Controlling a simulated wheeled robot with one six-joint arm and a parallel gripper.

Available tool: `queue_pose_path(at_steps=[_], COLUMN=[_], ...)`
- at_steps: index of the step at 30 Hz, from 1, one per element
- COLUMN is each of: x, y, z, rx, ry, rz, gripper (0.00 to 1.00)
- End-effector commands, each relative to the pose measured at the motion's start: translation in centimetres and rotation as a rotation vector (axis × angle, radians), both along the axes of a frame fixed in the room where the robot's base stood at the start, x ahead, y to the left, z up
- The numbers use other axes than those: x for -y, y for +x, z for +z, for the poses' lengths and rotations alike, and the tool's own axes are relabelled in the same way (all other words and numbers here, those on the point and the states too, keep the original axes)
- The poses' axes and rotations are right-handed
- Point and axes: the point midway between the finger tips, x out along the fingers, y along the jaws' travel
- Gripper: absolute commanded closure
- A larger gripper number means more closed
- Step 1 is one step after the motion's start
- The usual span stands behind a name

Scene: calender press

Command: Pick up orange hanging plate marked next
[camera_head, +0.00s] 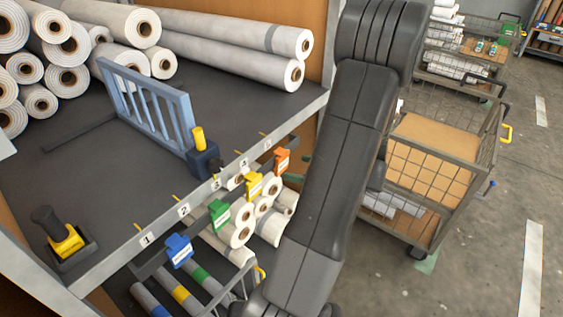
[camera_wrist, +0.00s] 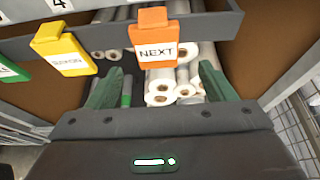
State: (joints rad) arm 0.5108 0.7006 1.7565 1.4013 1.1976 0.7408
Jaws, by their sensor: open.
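The orange hanging plate (camera_wrist: 154,40) carries a white label reading NEXT and hangs on a dark rail in the wrist view. It also shows in the head view (camera_head: 282,161), the rightmost of several coloured plates along the shelf front. My gripper (camera_wrist: 158,84) is open, with its two green fingers spread to the left and right below the plate in the wrist picture. The fingers do not visibly touch the plate. In the head view my gripper is mostly hidden behind my arm.
A yellow plate (camera_wrist: 64,52) hangs left of the orange one. Green (camera_head: 219,213) and blue (camera_head: 179,250) plates hang farther left. White rolls (camera_wrist: 160,88) lie behind the rail. A blue-grey rack (camera_head: 150,106) stands on the shelf. A wire cart (camera_head: 440,180) stands at right.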

Motion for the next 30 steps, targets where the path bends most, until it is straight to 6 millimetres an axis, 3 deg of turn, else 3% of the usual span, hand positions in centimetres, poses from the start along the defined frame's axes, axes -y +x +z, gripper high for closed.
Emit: queue_pose_path(at_steps=[12,20,21,27,30], x=[-3.9,-4.2,-4.2,-4.2,-4.2], y=[2.4,2.6,2.6,2.6,2.6], z=[-1.9,-2.1,-2.1,-2.1,-2.0], rx=[-0.001,0.0,0.0,0.0,0.0], ry=[0.0,-0.001,-0.001,-0.001,-0.001], rz=[0.002,0.0,0.0,0.0,0.0], gripper=[0.24,0.24,0.26,0.65,0.66])
